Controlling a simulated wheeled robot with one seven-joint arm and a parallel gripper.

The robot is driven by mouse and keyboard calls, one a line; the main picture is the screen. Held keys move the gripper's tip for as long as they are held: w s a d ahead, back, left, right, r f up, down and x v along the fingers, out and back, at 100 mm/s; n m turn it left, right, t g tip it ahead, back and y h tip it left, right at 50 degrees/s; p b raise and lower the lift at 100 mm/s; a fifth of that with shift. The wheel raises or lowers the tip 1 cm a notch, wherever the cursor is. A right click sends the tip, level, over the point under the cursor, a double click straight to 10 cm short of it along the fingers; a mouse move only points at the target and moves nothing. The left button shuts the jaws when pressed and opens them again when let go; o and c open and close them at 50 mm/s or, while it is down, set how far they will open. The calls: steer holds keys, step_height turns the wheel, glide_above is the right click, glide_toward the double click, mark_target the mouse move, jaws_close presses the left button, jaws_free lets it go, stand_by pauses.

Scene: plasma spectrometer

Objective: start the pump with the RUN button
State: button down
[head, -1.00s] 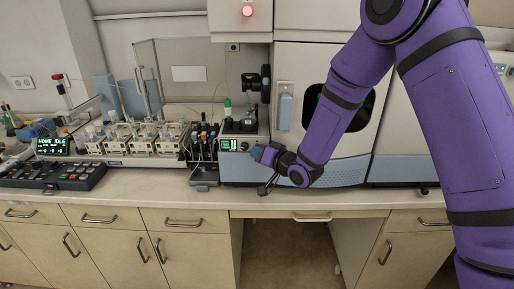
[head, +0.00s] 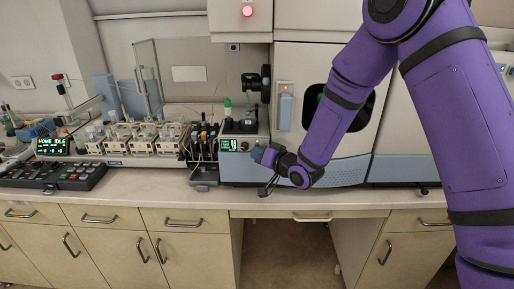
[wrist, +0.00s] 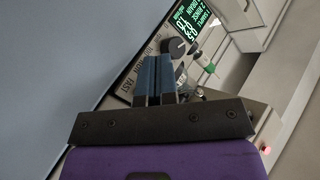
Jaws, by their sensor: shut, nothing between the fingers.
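The pump's control panel (head: 251,140) is on the front of the blue-grey and white unit in the head view. Its lit green display (head: 229,145) has a dark knob (head: 244,146) to its right. In the wrist view the display (wrist: 205,22) and the knob (wrist: 178,47) are tilted, with printed labels, FAST among them, beside my fingers. My gripper (head: 257,152) is shut and empty, its blue fingertips at the panel just right of the knob. The wrist view shows the two fingers (wrist: 155,62) pressed together. I cannot make out the RUN button; the fingers may hide it.
A row of several white pump modules (head: 145,138) stands left of the panel. A black keypad (head: 55,176) and a green readout showing HOME IDLE (head: 52,146) are at the far left. The bench front edge (head: 150,200) is clear.

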steer(key=shift+s, duration=0.25)
steer(key=s, duration=0.6)
steer(key=shift+a, duration=0.1)
stand_by(0.4)
